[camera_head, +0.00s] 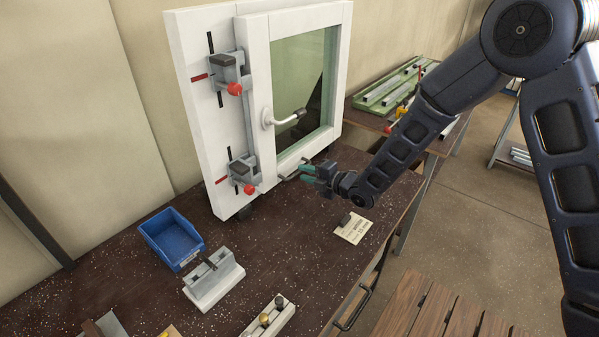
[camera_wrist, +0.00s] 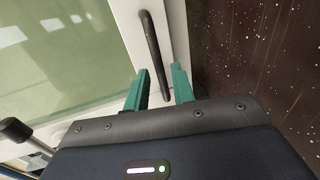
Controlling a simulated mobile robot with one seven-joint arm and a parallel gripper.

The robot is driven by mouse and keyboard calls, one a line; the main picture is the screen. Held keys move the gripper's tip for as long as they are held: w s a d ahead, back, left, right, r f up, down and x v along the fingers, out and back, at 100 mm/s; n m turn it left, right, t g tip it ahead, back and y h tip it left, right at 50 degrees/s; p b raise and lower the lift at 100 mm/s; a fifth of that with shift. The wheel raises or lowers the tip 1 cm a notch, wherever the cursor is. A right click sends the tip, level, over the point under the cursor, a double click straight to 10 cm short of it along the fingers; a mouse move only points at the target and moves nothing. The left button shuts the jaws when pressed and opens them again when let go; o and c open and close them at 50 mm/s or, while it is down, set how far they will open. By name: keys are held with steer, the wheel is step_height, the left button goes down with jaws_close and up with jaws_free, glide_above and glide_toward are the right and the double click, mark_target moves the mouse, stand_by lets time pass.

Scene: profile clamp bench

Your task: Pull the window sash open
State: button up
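The window sash (camera_head: 258,75) is a white frame with a greenish pane, and looks closed in its white outer frame (camera_head: 199,120). A bar pull (camera_head: 291,172) sits on the lower rail; in the wrist view the dark bar (camera_wrist: 151,45) runs toward my fingers. My gripper (camera_head: 308,173) is at the pull's right end. In the wrist view its teal fingers (camera_wrist: 161,70) are apart, with the bar's end between them in the picture. I cannot tell whether they touch it.
Two clamps with red knobs (camera_head: 235,89) (camera_head: 249,189) are on the outer frame's left side. A blue bin (camera_head: 172,238), a grey-white fixture (camera_head: 214,279) and a paper card (camera_head: 352,229) lie on the dark speckled bench (camera_head: 110,270). The bench front near my gripper is mostly clear.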

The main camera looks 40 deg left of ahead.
steer(key=shift+x, duration=1.6)
jaws_close()
